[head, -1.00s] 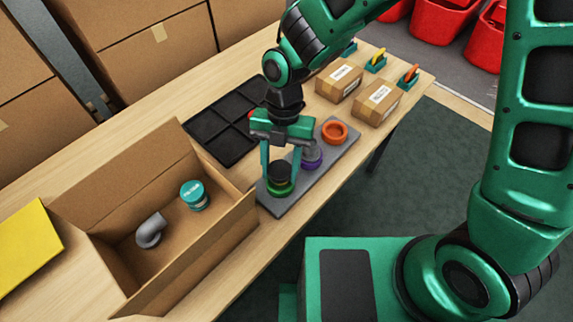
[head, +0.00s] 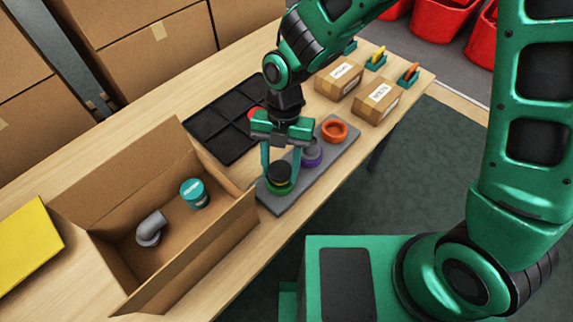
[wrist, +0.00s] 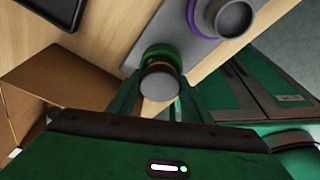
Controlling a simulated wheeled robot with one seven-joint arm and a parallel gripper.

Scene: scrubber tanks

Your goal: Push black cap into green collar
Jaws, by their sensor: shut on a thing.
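The black cap (head: 279,173) sits upright at the green collar (head: 277,190), at the near left end of a grey board. The collar's green rim shows around and below the cap; how deep the cap sits cannot be told. My gripper (head: 280,172) is above the board, pointing down, its fingers on either side of the cap and shut on it. In the wrist view the cap (wrist: 160,82) shows its grey top between the fingertips, with an ochre band beneath it and the green collar (wrist: 157,52) behind.
The grey board (head: 325,160) also carries a purple collar (head: 312,156) with a grey part in it and an orange ring (head: 334,131). An open cardboard box (head: 222,243) at left holds a grey elbow and a teal-lidded jar. A black tray (head: 213,137) lies behind; small cartons stand at back right.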

